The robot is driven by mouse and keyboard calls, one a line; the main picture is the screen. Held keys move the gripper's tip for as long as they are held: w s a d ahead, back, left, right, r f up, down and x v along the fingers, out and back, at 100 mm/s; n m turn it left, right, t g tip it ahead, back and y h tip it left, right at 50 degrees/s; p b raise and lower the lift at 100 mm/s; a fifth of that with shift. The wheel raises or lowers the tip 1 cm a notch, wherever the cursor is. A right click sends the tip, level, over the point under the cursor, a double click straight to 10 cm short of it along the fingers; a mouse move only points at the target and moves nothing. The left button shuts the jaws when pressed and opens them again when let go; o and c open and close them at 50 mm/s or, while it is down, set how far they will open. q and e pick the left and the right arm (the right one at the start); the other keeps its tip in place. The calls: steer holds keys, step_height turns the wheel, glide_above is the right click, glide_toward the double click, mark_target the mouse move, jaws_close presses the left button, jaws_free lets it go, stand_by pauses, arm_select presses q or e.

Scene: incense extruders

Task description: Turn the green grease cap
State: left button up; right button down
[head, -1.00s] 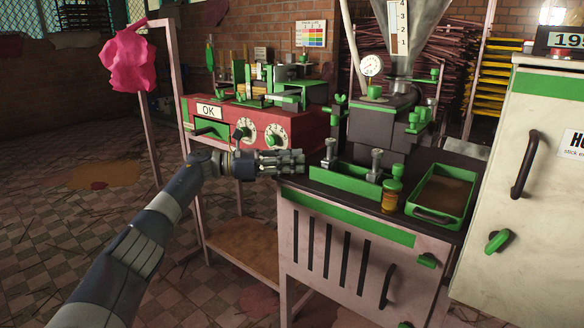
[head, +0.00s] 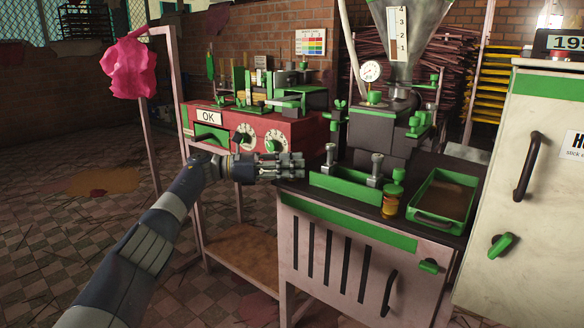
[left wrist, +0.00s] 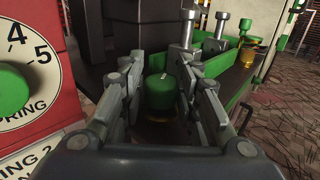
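My left gripper (head: 282,167) is open at the left edge of the dark extruder bench in the head view. In the left wrist view, a rounded green cap (left wrist: 160,92) stands between the spread fingers of my left gripper (left wrist: 160,100). A bit of amber shows under the cap. Thin gaps show between cap and fingers, and I see no clear grip. In the head view this cap is hidden around my fingers. A second green cap (head: 395,180) sits on an amber jar (head: 390,205) at the bench's front. My right gripper is not in view.
A red panel with dials (head: 262,128) stands just left of my gripper; a dial (left wrist: 30,75) is close in the left wrist view. A green bracket (head: 345,186) with metal posts and a green tray (head: 441,197) occupy the bench. A white cabinet (head: 540,110) stands right.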

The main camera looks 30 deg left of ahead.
arm_select(q)
steer(key=shift+o, duration=0.4)
steer(key=shift+f, duration=0.1)
steer(key=shift+s+a, duration=0.1)
steer(key=v, duration=1.1)
steer(key=shift+s+a, duration=0.25)
